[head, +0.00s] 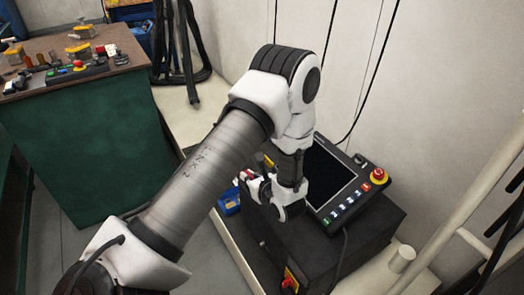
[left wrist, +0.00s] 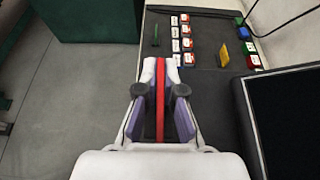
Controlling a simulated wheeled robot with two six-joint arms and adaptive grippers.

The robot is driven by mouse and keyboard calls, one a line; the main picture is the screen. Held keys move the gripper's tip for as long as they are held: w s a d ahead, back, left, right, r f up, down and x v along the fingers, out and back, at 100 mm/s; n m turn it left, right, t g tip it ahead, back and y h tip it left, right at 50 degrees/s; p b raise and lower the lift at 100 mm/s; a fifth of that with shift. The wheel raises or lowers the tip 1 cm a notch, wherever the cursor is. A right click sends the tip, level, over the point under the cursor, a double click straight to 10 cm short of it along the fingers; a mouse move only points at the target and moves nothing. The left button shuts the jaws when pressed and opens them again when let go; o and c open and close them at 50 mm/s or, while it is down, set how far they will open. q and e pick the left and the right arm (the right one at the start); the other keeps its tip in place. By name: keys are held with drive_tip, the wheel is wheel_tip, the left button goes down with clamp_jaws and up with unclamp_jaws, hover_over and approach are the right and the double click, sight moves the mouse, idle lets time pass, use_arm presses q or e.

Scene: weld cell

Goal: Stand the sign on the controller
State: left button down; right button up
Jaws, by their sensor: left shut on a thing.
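My left gripper (head: 257,186) is shut on the sign, which shows as a thin red strip edge-on between the fingers (left wrist: 160,100) in the left wrist view. In the head view only a small red bit of the sign shows beside the fingers. The controller (head: 345,243) is a dark box at lower centre, partly behind my left arm and gripper. The gripper is by its far left side; the height of the sign above any surface cannot be told. My right gripper is not in view.
A teach pendant (head: 332,180) with a red stop button (head: 379,175) lies on the controller; its screen shows in the left wrist view (left wrist: 290,115). Labelled tags (left wrist: 180,45) and small coloured pieces lie ahead. A green workbench (head: 95,150) stands left. White rails (head: 465,205) are at right.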

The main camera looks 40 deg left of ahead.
use_arm(q)
drive_tip(key=w+d, duration=0.2)
drive_tip(key=shift+w+d+f, duration=0.2)
drive_tip(key=shift+w+d, duration=0.15)
wheel_tip(320, 180, down, 3)
drive_tip(key=shift+s+f+b, duration=0.1)
drive_tip(key=shift+b, duration=0.6)
drive_tip(key=shift+a+f, duration=0.1)
drive_tip(key=shift+f, duration=0.3)
drive_tip(key=c, duration=1.3)
unclamp_jaws()
drive_tip(key=shift+r, duration=0.1)
